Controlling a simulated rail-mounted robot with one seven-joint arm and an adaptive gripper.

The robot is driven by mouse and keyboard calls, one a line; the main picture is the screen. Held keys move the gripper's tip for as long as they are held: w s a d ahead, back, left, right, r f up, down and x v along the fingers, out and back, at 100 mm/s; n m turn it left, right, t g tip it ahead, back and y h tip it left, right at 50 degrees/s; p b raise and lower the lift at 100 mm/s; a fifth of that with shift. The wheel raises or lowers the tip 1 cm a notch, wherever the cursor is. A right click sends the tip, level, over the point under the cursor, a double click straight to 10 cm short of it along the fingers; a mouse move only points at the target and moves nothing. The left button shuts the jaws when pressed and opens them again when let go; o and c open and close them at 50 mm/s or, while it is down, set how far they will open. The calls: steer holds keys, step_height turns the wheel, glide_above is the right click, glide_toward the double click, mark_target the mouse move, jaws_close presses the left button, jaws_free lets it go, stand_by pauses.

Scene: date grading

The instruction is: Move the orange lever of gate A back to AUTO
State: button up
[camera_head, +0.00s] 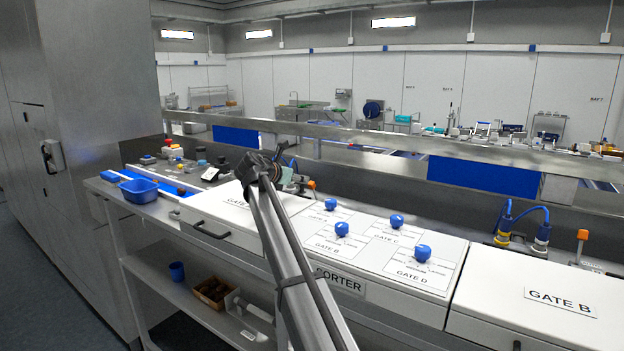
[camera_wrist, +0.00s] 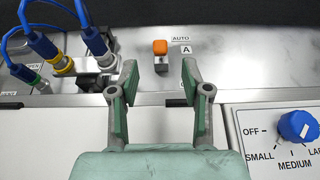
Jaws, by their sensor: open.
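The orange lever of gate A (camera_wrist: 160,47) stands on a metal panel in the wrist view. Its orange cap is at the top of a short dark base, just below and left of the AUTO label (camera_wrist: 180,38) and left of the plate marked A (camera_wrist: 186,49). A lower label is mostly hidden by a finger. I cannot tell which position the lever is set to. My gripper (camera_wrist: 160,74) is open and empty, its fingertips on either side of and nearer than the lever, apart from it. In the head view, my gripper (camera_head: 280,172) is left of the small orange lever (camera_head: 311,184).
Blue cables with connectors (camera_wrist: 98,40) stand close left of the lever. A blue size dial (camera_wrist: 297,127) is at the lower right. The head view shows several blue knobs (camera_head: 396,221) on the white panel and gate B's orange lever (camera_head: 582,235) far right. A rail (camera_head: 400,150) runs behind.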

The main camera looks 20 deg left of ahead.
mark_target(314, 190)
steer(key=p+x, duration=0.2)
steer(key=x, duration=0.7)
steer(key=shift+w+f+p, duration=0.2)
steer(key=shift+w+p, duration=0.05)
steer(key=shift+p, duration=0.05)
steer(key=shift+d, duration=0.1)
jaws_close()
